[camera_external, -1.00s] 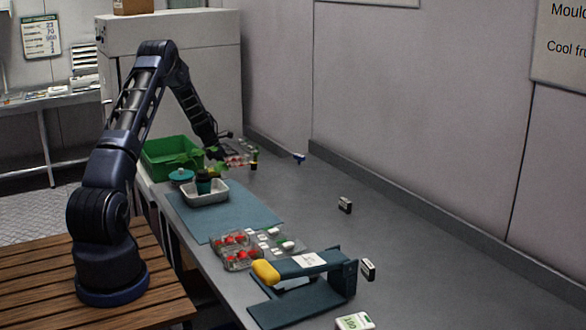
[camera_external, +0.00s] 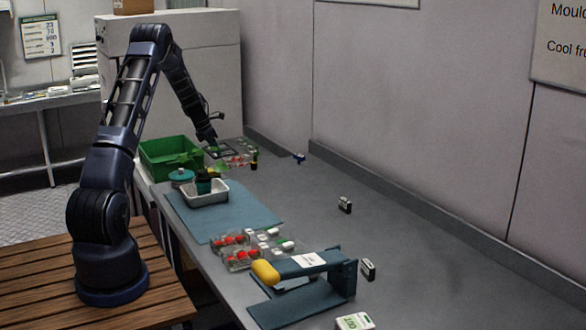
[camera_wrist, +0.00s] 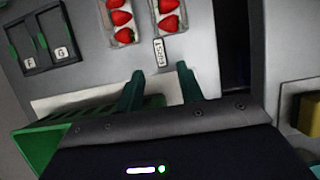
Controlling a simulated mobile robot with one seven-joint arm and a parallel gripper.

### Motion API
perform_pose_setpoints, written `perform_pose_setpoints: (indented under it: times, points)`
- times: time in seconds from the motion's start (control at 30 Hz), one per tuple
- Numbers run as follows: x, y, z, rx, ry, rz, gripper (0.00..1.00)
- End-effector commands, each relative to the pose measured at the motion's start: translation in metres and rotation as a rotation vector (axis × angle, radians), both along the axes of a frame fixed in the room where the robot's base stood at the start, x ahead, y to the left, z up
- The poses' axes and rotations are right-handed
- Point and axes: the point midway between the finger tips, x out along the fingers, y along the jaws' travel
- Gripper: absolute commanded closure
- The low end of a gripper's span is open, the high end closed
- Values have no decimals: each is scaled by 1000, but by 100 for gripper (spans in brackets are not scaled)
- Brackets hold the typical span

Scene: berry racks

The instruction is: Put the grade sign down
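The grade sign, a small white plate with dark lettering (camera_wrist: 160,52), lies on the grey bench just beyond my fingertips in the wrist view, below two clear punnets of strawberries (camera_wrist: 121,20). My gripper (camera_wrist: 160,86) has its two dark green fingers spread apart, with nothing seen between them. In the external view my gripper (camera_external: 211,143) is above the far end of the bench, beside the green crate (camera_external: 171,157). The sign is too small to make out there.
A dark frame with compartments marked F and G (camera_wrist: 46,40) lies left of the punnets. The green crate (camera_wrist: 40,145) is close at lower left in the wrist view. A white tray (camera_external: 207,197) stands on a blue mat (camera_external: 245,218). The bench at right is largely clear.

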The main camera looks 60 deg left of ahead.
Motion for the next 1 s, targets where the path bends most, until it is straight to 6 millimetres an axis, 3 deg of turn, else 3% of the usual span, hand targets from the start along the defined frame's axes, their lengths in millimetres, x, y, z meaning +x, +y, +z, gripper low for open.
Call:
perform_pose_setpoints:
  times: [0.2, 0.63, 0.77, 1.0]
  points:
    - [-10, 0, 23, -1, 0, 0, 63]
    - [-9, -7, 35, 7, -1, -23, 63]
    - [3, -37, 63, 42, -2, -124, 63]
    - [24, -134, 140, 159, -4, -459, 63]
